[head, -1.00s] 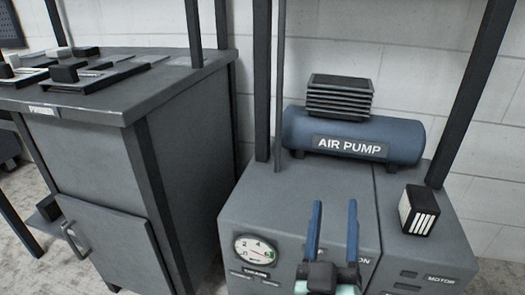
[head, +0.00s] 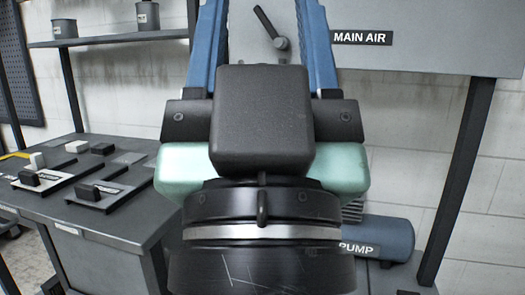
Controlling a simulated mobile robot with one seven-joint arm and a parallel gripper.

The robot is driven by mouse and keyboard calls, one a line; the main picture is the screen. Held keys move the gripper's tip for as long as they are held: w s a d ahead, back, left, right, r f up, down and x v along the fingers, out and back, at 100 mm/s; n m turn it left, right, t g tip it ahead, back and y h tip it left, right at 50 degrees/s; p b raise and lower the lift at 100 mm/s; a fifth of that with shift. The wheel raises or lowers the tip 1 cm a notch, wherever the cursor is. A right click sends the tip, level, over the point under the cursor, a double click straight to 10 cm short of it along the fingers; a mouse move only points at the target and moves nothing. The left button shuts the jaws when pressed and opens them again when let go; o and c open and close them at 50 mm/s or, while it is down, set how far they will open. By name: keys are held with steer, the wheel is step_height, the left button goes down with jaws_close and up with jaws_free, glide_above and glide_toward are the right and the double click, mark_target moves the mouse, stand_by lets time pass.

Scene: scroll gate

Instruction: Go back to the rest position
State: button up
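My gripper (head: 262,50) is large in the middle of the head view, raised in front of the camera. Its two blue fingers point up and stand wide apart, with nothing seen between them except a dark lever (head: 270,27) on the grey panel behind. The fingertips run out of the top of the picture. My gripper's body hides most of the air pump (head: 385,236) and the cabinet under it.
A grey panel marked MAIN AIR (head: 430,38) stands behind my gripper. A dark post (head: 468,165) is at right. At left is a workbench (head: 120,222) with several black and white blocks on plates. A shelf (head: 110,40) above it holds two dark pots.

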step_height(320, 180, up, 29)
steer(key=p, duration=2.7)
steer(key=shift+r, duration=0.15)
